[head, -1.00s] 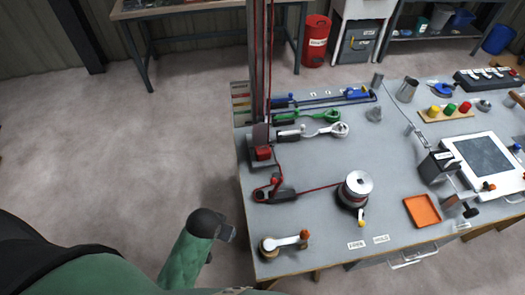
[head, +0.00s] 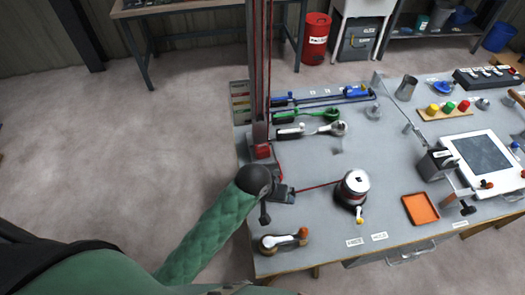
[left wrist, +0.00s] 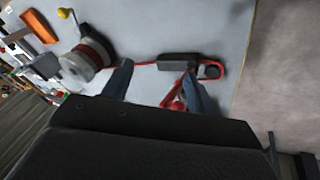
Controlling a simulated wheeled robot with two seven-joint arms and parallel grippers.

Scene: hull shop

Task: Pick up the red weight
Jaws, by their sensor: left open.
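A small red block (head: 262,151), which looks like the red weight, sits low at the foot of the upright post at the bench's left edge, below the red lines. My left gripper (head: 278,204) is over the left part of the bench, nearer the front than the red block, partly hidden by its own wrist. In the left wrist view, its fingers (left wrist: 157,80) are apart with nothing clearly held. A dark block with a red line (left wrist: 180,60) and a red part (left wrist: 173,98) show just beyond and beside the fingers. My right gripper is not in view.
A winch drum (head: 356,185) with a red line stands right of my gripper. A handled fitting (head: 284,240) lies at the front left edge. Green and white-headed tools (head: 310,130) lie behind. An orange tray (head: 421,208) is further right. The bench middle is mostly clear.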

